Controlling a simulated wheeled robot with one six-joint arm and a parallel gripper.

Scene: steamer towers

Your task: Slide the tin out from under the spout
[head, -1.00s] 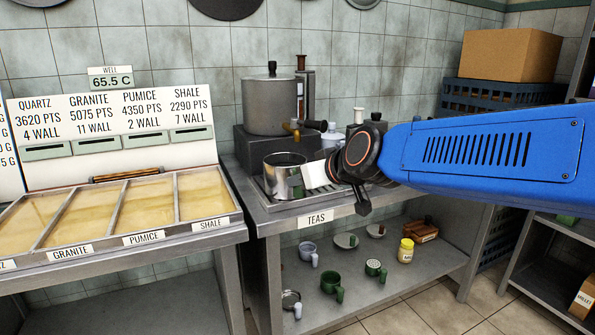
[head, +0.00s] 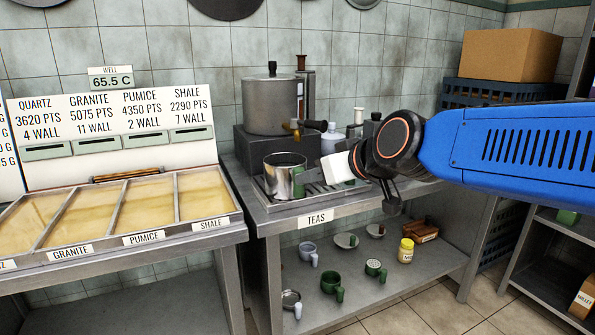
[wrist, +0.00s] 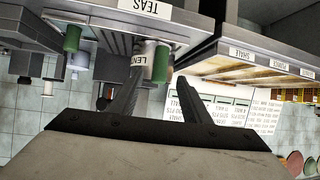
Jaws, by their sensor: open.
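The tin (head: 282,180) is an open silver cylinder with a green handle (head: 299,182) on its right side. It stands upright on a slatted drip tray (head: 313,189), below the brass spout (head: 292,127) of a large grey urn (head: 269,106). My gripper (head: 313,176) is just right of the tin, its fingers pointing at the handle. In the wrist view, which is upside down, the two dark fingers are apart, with a green handle (wrist: 160,62) beyond and between their tips. A white label reading "LENT" shows beside it. I cannot tell whether the fingers touch the handle.
Bottles (head: 355,128) stand behind my gripper on the counter. A bench of sand bins (head: 190,228) is at left. Mugs and a yellow jar (head: 406,251) sit on the lower shelf (head: 338,305). A second green handle (wrist: 72,38) shows in the wrist view.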

